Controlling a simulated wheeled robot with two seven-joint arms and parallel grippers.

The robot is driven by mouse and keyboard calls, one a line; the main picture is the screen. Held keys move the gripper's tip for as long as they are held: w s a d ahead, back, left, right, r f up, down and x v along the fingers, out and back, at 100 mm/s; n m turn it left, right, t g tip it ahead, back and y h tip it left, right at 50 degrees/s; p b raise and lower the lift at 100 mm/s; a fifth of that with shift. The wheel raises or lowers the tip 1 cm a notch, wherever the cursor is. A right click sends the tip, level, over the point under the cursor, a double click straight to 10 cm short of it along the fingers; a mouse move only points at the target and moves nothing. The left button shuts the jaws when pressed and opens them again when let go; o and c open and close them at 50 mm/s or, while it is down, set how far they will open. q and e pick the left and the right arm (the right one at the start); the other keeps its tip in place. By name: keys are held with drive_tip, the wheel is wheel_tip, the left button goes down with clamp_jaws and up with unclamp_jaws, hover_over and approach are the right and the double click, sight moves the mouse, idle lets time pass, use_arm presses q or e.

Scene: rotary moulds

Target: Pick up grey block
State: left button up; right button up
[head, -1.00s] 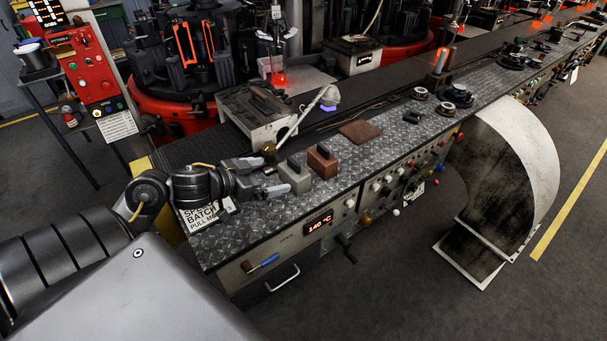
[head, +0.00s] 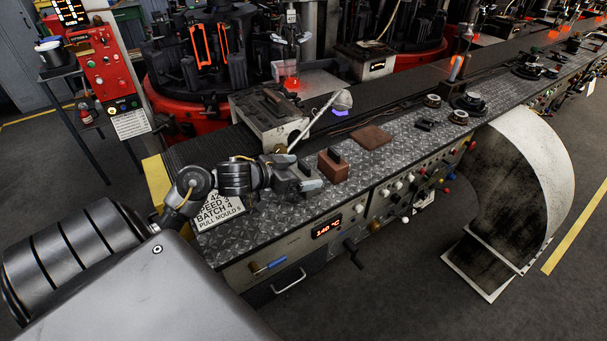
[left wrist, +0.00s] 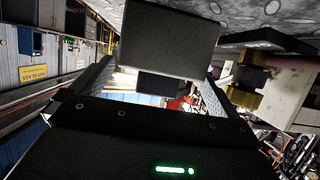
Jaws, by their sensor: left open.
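The grey block (left wrist: 170,40) stands on the tread-plate bench top, large in the left wrist view, with its dark handle (left wrist: 160,87) pointing towards the gripper. My left gripper (head: 306,173) is open at the block, its fingers on either side of the handle; I cannot tell whether they touch it. In the head view the gripper hides most of the block. My right gripper is not in view.
A brown block (head: 333,166) with a black handle stands just right of my left gripper. A pale machine box (head: 268,122) with a ladle is behind. A flat brown plate (head: 371,137) lies farther right. The bench's front edge carries knobs and a display (head: 327,228).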

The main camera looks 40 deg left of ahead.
sight(302, 170)
use_arm(q)
drive_tip(key=x, duration=0.3)
drive_tip(key=shift+w+d, duration=0.1)
drive_tip(key=shift+w, duration=0.1)
drive_tip(key=shift+s, duration=0.1)
drive_tip(key=c, duration=1.5)
